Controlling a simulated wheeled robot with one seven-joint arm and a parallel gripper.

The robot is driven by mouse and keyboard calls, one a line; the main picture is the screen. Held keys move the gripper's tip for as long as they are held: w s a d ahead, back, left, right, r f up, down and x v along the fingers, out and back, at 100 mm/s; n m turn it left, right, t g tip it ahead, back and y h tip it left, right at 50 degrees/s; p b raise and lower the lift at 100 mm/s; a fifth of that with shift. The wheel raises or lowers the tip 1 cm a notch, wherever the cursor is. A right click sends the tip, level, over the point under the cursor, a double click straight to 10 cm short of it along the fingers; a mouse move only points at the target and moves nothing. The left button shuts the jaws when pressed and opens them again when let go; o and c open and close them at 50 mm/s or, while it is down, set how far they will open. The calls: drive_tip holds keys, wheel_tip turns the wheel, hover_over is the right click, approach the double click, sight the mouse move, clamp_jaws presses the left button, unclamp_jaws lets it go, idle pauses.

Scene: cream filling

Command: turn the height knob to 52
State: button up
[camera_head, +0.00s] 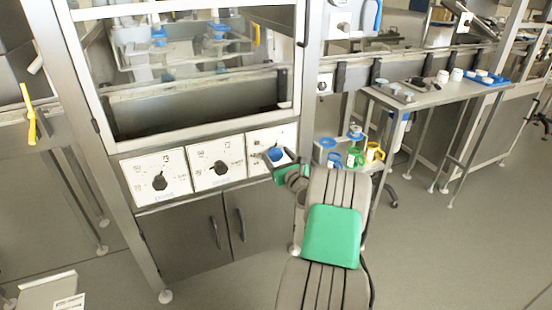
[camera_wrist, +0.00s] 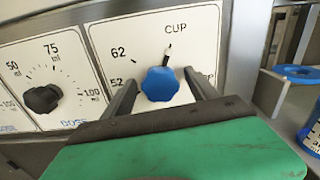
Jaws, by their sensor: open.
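The blue height knob (camera_wrist: 160,84) sits on a white panel (camera_wrist: 205,30) in the wrist view. Printed on the panel are "62" at upper left, "52" at lower left and "CUP" above. A dark mark stands just above the knob, slightly right, toward "CUP"; I cannot tell whether it is the knob's pointer. My gripper (camera_wrist: 161,79) is open, with one finger on each side of the knob; contact is unclear. In the head view the blue knob (camera_head: 276,154) is on the rightmost panel, partly hidden by my gripper (camera_head: 273,162).
A black dose knob (camera_wrist: 42,99) is on the panel to the left. The head view shows two black knobs (camera_head: 160,182) (camera_head: 220,168) left of the blue one. Coloured mugs (camera_head: 355,157) stand on a shelf at right, below a table (camera_head: 435,97).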

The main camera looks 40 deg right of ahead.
drive_tip(key=shift+w+d, duration=0.1)
drive_tip(key=shift+w, duration=0.3)
drive_tip(key=shift+c, duration=0.2)
drive_tip(key=c, duration=1.3)
